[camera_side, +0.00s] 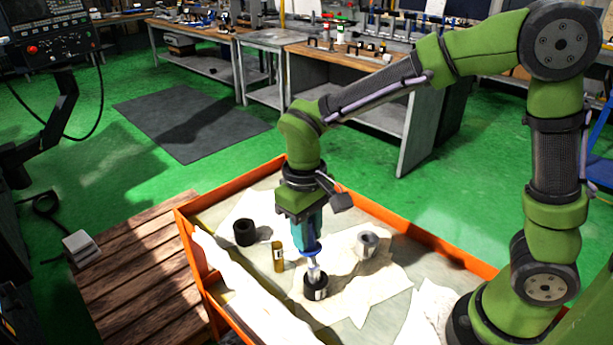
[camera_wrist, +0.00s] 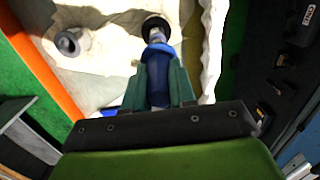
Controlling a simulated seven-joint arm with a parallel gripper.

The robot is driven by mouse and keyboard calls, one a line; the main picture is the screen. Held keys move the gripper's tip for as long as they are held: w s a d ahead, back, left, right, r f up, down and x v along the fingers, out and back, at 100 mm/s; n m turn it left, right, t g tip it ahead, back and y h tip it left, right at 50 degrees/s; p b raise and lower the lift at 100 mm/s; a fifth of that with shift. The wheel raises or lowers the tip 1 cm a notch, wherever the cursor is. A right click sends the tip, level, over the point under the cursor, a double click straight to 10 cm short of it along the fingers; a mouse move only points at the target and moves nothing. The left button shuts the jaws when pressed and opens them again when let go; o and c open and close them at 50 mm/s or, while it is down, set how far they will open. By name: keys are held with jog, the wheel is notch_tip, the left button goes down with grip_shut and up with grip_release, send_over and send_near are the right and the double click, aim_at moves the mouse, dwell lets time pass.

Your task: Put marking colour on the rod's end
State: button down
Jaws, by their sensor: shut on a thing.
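My gripper (camera_side: 307,240) points down over the orange-edged tray and is shut on a blue-handled rod (camera_wrist: 158,75). The rod's blue collar and pale grey lower end (camera_side: 314,272) show below the fingers in the side view. The rod hangs about upright. Its lower end meets the mouth of a short black pot (camera_side: 316,292) with a pale label, standing on a cloth. In the wrist view the black pot (camera_wrist: 156,19) shows around the rod's far end. I cannot tell how deep the end sits or whether colour is on it.
A black cylinder (camera_side: 244,233), a small brass-coloured cylinder (camera_side: 278,257) and a grey hollow cylinder (camera_side: 367,244) stand nearby in the tray. The tray has a raised orange rim (camera_side: 420,235). A wooden pallet (camera_side: 140,275) lies to the left.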

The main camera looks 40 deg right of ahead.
jog(key=shift+s, duration=0.15)
jog(key=shift+s+d, duration=0.35)
jog(key=shift+d, duration=0.05)
jog(key=shift+w+a, duration=0.4)
jog(key=shift+w, duration=0.05)
jog(key=shift+s+d, duration=0.1)
jog(key=shift+s, duration=0.05)
jog(key=shift+s+d, duration=0.3)
jog(key=shift+w+a, duration=0.1)
